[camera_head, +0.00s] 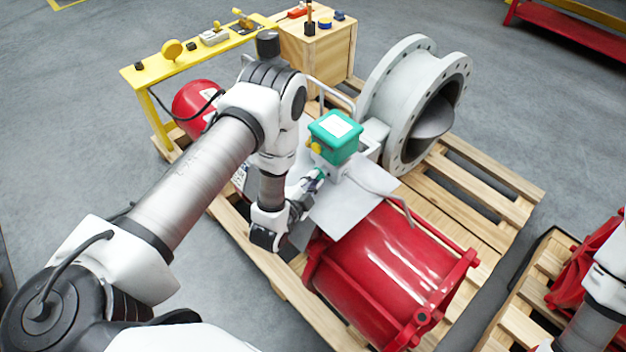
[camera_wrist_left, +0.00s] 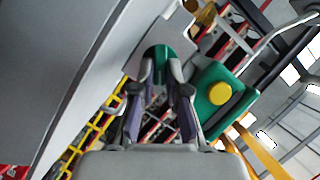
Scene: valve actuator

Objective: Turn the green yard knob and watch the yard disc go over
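The green knob (camera_wrist_left: 158,64) is between the fingertips of my left gripper (camera_wrist_left: 160,76) in the left wrist view; both fingertips seem to lie against its sides. In the head view my left gripper (camera_head: 310,186) reaches the front of the valve unit, below the green box (camera_head: 335,138), and only a bit of green shows at its tips. The grey disc (camera_head: 433,118) sits inside the big flanged valve body (camera_head: 402,80), turned at an angle to the opening, with a gap showing. My right gripper is out of view; part of my right arm shows at the right edge.
The green box has a yellow button (camera_wrist_left: 220,92) close beside my left fingers. A grey plate (camera_head: 345,208) and a red cylinder (camera_head: 385,265) are near my wrist. A pallet (camera_head: 475,205) carries the unit. A yellow stand (camera_head: 190,55) and wooden crate (camera_head: 320,55) stand behind.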

